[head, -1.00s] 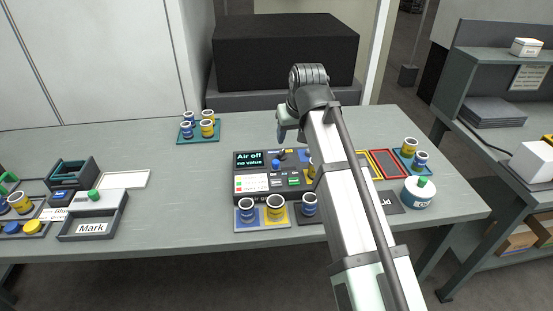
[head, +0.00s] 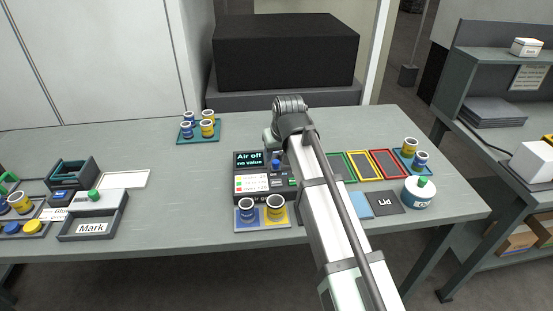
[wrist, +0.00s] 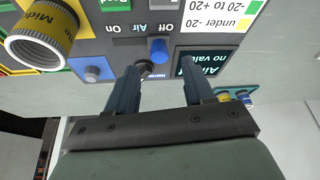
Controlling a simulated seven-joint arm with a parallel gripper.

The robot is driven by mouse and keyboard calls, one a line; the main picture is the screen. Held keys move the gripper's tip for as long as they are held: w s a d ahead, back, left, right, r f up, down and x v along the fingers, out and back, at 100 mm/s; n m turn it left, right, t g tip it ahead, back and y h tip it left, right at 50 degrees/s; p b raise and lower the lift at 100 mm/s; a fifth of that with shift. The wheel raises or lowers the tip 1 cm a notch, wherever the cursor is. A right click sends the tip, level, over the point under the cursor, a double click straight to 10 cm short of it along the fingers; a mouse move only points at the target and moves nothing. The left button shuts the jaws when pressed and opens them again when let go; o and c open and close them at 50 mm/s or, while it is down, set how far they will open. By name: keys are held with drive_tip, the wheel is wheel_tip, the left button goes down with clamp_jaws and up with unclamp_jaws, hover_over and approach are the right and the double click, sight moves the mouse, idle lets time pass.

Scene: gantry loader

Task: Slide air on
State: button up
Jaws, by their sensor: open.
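The control panel (head: 240,190) stands mid-table, its screen (head: 249,159) reading "Air off / no value". The blue air slider knob (head: 276,163) sits just below and right of the screen. In the wrist view, upside down, the knob (wrist: 158,48) is at the "Off" end of the On–Air–Off marking. My gripper (wrist: 160,74) is open over the panel's back edge, its fingers apart and the slider knob ahead of the gap, not held. In the head view my arm hides the fingertips and the panel's right part.
Blue and yellow cups (head: 275,207) stand at the panel's front. A teal tray (head: 185,139) of cups is behind left, coloured frames (head: 388,163) to the right.

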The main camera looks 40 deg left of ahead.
sight(276, 161)
drive_tip(key=shift+x, duration=1.9)
drive_tip(key=shift+c, duration=0.2)
clamp_jaws()
